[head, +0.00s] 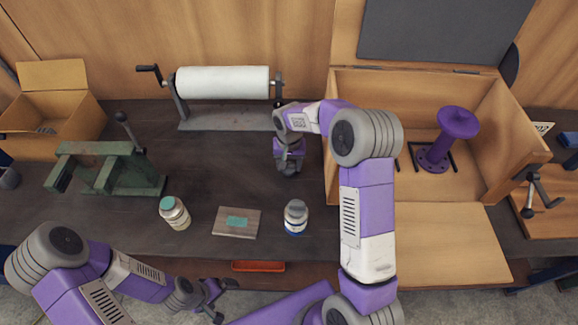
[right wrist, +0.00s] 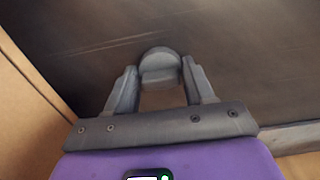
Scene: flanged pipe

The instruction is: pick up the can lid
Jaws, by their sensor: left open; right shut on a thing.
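My right gripper (head: 288,168) is over the dark bench behind the jars. In the right wrist view, its fingers (right wrist: 160,85) are shut on a small grey round piece (right wrist: 160,62), which I take to be the can lid. The piece has a rounded top edge and a stepped face, and sits between the fingertips. In the head view the gripper hides the piece. My left gripper (head: 222,298) is open and empty, low in front of the bench's front edge.
Two lidded jars (head: 174,213) (head: 296,217) flank a small board (head: 236,222) with a green patch. A green vice (head: 110,170) stands left, a paper roll (head: 222,80) behind. The open wooden box (head: 400,95) at right holds a purple flanged pipe (head: 446,138).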

